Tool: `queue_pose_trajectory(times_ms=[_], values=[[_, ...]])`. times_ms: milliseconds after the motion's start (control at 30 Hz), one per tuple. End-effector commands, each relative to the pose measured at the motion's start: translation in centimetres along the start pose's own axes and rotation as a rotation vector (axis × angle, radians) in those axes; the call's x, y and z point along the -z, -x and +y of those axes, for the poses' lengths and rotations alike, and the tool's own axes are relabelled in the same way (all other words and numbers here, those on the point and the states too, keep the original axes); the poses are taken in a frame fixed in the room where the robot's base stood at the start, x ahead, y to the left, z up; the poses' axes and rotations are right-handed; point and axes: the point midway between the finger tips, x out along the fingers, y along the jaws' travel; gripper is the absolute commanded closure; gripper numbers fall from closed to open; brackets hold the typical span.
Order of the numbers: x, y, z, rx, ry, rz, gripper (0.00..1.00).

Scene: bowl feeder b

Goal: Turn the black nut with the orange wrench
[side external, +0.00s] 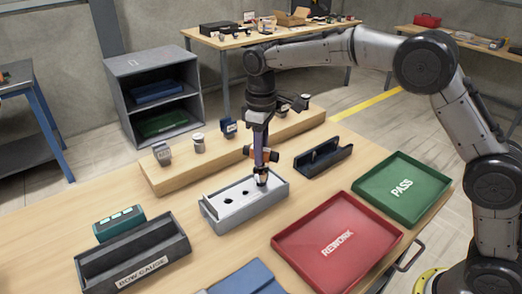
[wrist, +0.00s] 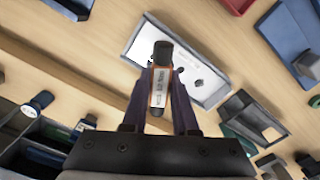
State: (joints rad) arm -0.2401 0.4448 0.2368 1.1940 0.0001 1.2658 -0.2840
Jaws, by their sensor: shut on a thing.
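My gripper (side external: 261,160) is shut on a tool with orange sides and black ends, which looks like the orange wrench (side external: 262,171). In the wrist view the wrench (wrist: 160,88) sits between the two fingers (wrist: 163,82), its pale labelled face towards the camera. Its lower black end is over or at the right part of a light grey tray (side external: 219,223); I cannot tell whether it touches. Small dark spots show on the tray's white inside; one (side external: 228,201) may be the black nut or a hole. My gripper hides part of the tray.
A red REWORK tray (side external: 308,262) and a green PASS tray (side external: 430,181) lie to the right. A BOW GAUGE box (side external: 178,254) and a teal device (side external: 118,223) are at left. A dark holder (side external: 322,158) stands behind the tray. A raised wooden board (side external: 230,152) carries several small items.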

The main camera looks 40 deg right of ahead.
Motion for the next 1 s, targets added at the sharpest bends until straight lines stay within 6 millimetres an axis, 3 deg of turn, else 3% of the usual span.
queue_pose_trajectory(times_ms=[1000], values=[[0.04,-0.49,0.03,-0.001,0.000,0.002,1.00]])
